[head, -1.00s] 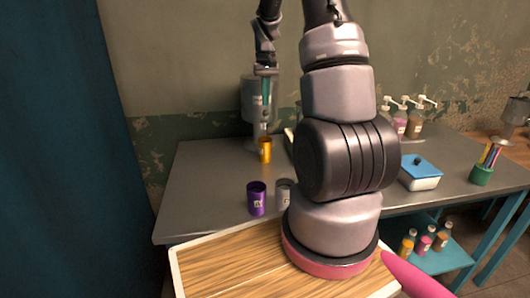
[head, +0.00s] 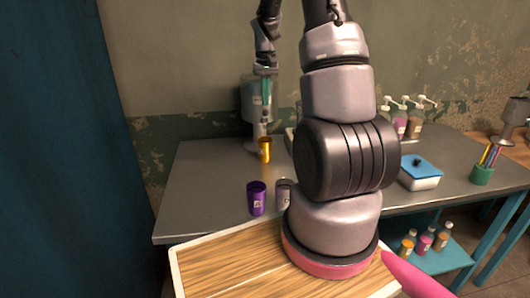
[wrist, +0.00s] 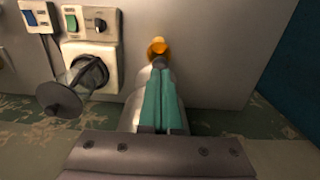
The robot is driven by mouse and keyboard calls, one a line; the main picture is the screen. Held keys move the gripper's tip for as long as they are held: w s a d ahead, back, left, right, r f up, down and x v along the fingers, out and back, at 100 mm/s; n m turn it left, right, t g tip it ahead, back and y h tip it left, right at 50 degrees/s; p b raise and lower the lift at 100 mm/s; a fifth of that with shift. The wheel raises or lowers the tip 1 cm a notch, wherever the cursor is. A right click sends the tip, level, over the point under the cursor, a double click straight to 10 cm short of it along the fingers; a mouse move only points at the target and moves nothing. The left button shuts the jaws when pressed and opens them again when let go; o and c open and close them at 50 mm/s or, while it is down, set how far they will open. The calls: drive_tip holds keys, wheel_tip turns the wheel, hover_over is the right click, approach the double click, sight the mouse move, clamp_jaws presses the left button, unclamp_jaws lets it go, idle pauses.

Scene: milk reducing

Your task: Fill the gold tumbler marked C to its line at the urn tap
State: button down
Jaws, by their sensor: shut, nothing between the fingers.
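The gold tumbler (head: 264,150) stands upright on the grey table below the urn's tap; its letter, line and fill level are too small to read. It also shows small in the wrist view (wrist: 157,47), beyond the fingertips. The metal urn (head: 249,100) stands at the table's back, partly hidden behind my gripper. My gripper (head: 266,100), with teal fingers, is shut and empty, in front of the urn and above the tumbler. In the wrist view its fingers (wrist: 160,75) lie together. I cannot tell whether they touch the tap.
A purple tumbler (head: 257,199) and a grey tumbler (head: 283,192) stand at the table's front, near my arm. A blue-lidded box (head: 420,174), pump bottles (head: 401,124) and a green pencil cup (head: 481,175) are right. The wrist view shows a glass press (wrist: 80,85).

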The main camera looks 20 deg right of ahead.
drive_tip(key=shift+f, duration=0.15)
drive_tip(key=shift+f, duration=0.65)
drive_tip(key=shift+f, duration=0.8)
idle(6.4)
